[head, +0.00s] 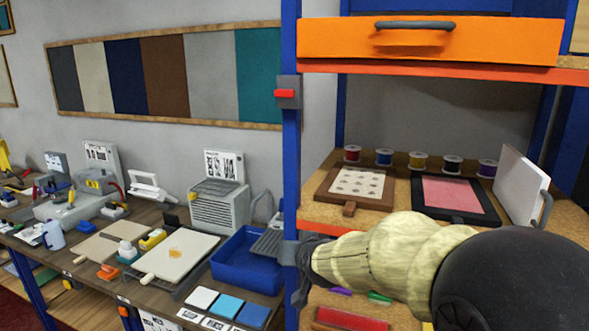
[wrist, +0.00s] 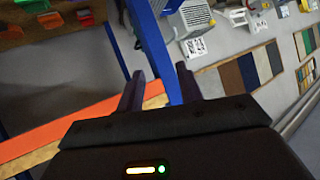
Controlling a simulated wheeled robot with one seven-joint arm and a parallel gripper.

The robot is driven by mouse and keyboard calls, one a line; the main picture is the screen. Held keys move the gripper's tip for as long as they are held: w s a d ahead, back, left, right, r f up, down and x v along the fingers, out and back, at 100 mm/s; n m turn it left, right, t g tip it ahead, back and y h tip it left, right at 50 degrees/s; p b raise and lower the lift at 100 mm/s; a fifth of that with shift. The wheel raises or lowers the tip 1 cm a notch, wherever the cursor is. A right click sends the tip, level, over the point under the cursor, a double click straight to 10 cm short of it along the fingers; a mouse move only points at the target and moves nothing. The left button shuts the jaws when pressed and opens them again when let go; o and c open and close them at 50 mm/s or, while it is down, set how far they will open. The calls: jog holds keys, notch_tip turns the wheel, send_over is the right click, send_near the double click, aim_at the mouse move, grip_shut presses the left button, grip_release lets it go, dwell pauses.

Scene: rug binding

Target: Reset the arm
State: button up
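My arm, in a pale cloth sleeve with a black joint, reaches in from the lower right of the head view. My gripper (head: 304,270) is the dark part at its left end, in front of the blue shelf post (head: 291,170); its fingers are hard to make out there. In the wrist view my gripper (wrist: 160,76) has its two dark fingers spread apart. I see nothing held between them. The blue post and an orange shelf edge (wrist: 75,133) lie beyond the fingers, and the wrist picture is tilted.
An orange drawer (head: 430,42) sits above the arm. The shelf behind holds thread spools (head: 419,161), a brown-framed board (head: 355,190), a black-framed pink board (head: 455,195) and an upright white panel (head: 520,185). A bench at left carries a blue tray (head: 245,277) and a grey machine (head: 219,205).

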jog(key=s+d+f+g+h, duration=0.1)
jog(key=s+d+f+g, duration=0.2)
jog(key=s, duration=0.4)
jog(key=s+d+f+g+h, duration=0.1)
jog(key=s+d+f+g, duration=0.2)
jog(key=s+d+f, duration=0.3)
jog(key=s+d+f+g+h, duration=0.1)
jog(key=s+d+f+g, duration=0.2)
jog(key=s, duration=0.7)
notch_tip(320, 180, down, 4)
jog(key=shift+d+f+m, duration=0.25)
jog(key=shift+d+m, duration=0.05)
jog(key=shift+d, duration=0.9)
